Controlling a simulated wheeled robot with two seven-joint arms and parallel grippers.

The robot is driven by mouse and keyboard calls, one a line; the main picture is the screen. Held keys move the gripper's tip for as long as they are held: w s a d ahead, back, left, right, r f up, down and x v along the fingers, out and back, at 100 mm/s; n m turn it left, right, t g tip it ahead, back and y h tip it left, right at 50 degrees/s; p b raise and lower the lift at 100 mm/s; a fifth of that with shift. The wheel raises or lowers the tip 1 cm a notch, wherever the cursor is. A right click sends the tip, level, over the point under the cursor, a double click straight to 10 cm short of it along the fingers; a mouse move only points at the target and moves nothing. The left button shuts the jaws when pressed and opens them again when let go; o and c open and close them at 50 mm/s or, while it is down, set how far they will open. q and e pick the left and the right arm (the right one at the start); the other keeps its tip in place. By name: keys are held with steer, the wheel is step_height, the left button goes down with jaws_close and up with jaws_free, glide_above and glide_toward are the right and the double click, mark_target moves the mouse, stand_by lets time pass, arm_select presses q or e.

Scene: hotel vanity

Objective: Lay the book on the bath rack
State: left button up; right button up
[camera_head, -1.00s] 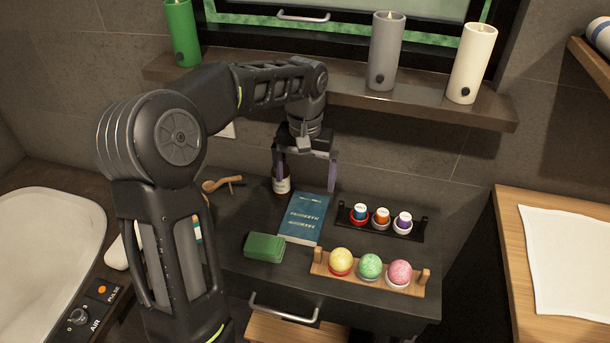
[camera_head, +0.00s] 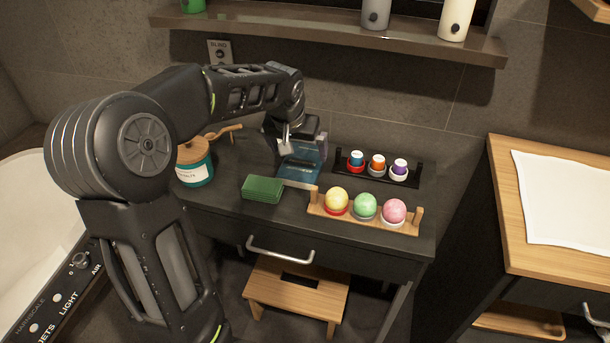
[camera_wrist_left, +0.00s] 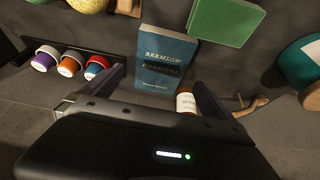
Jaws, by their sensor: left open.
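The blue book (camera_head: 299,174) lies flat on the dark vanity top, partly hidden behind my left gripper. My left gripper (camera_head: 303,155) is open and points down over the far part of the book. In the left wrist view the book (camera_wrist_left: 166,58) shows its cover with pale lettering, ahead of and between the two spread fingers (camera_wrist_left: 158,92). I cannot tell whether the fingers touch it. I cannot make out the bath rack in these views; part of the white bathtub (camera_head: 22,205) shows at the left. My right gripper is not in view.
A green box (camera_head: 263,189) sits left of the book. A wooden holder (camera_head: 318,210) with three coloured balls and a dark rack (camera_head: 415,181) with three small cups stand to the right.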

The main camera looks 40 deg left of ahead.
mark_target(302, 162)
arm_select(q)
steer(key=shift+w, duration=0.15)
steer(key=shift+x, duration=1)
steer(key=shift+f, duration=0.25)
steer(key=shift+w+a+f, duration=0.1)
steer(key=x, duration=0.5)
steer(key=shift+w+a, duration=0.1)
steer(key=shift+a, duration=0.05)
steer(key=shift+c, duration=0.4)
